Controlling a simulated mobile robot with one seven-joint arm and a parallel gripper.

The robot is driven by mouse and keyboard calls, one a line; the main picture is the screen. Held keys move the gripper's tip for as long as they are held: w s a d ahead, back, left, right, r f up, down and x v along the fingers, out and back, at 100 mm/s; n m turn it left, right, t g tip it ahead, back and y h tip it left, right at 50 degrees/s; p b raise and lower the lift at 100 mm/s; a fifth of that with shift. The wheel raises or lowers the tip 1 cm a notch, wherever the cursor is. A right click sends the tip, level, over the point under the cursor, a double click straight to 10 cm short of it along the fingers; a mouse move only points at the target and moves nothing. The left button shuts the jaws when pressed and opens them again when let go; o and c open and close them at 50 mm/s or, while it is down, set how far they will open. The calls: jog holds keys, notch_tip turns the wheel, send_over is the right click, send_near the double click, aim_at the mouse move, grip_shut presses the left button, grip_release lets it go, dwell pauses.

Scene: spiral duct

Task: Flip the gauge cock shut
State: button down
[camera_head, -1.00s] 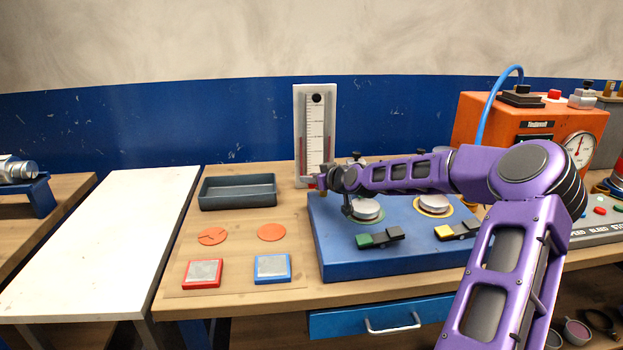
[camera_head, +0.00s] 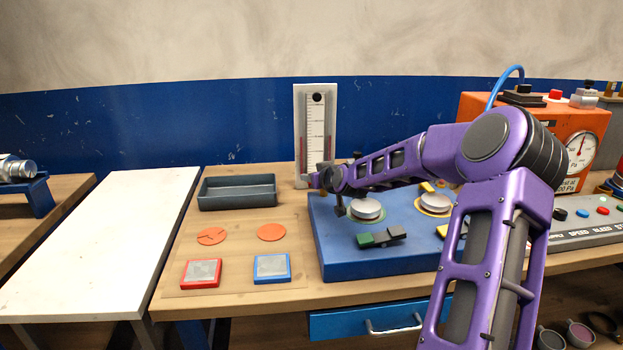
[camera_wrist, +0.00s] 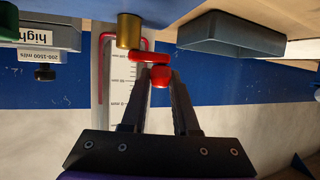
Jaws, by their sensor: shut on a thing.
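The gauge (camera_head: 315,135) is a white upright board with a printed scale and a red tube, standing at the back of the bench. The wrist view shows it upside down (camera_wrist: 118,85). Its cock has a brass body (camera_wrist: 128,30) and a red lever (camera_wrist: 148,57) lying roughly crosswise in that view. My gripper (camera_wrist: 160,80) is shut on the red knob at the lever's end (camera_wrist: 160,74). In the head view my gripper (camera_head: 320,180) is at the gauge's foot, and my wrist hides the cock.
A blue box with round silver pads (camera_head: 367,209) and coloured switches stands right of the gauge, under my forearm. A dark tray (camera_head: 237,204) lies to the left. Orange discs (camera_head: 271,232) and red and blue framed plates (camera_head: 272,268) lie in front. A white tabletop (camera_head: 100,240) is clear.

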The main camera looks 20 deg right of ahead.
jog(key=shift+f, duration=0.1)
jog(key=c, duration=0.7)
grip_release()
jog(key=p+v, duration=0.3)
jog(key=v, duration=1.4)
jog(key=shift+s+r, duration=0.15)
jog(key=shift+r, duration=0.05)
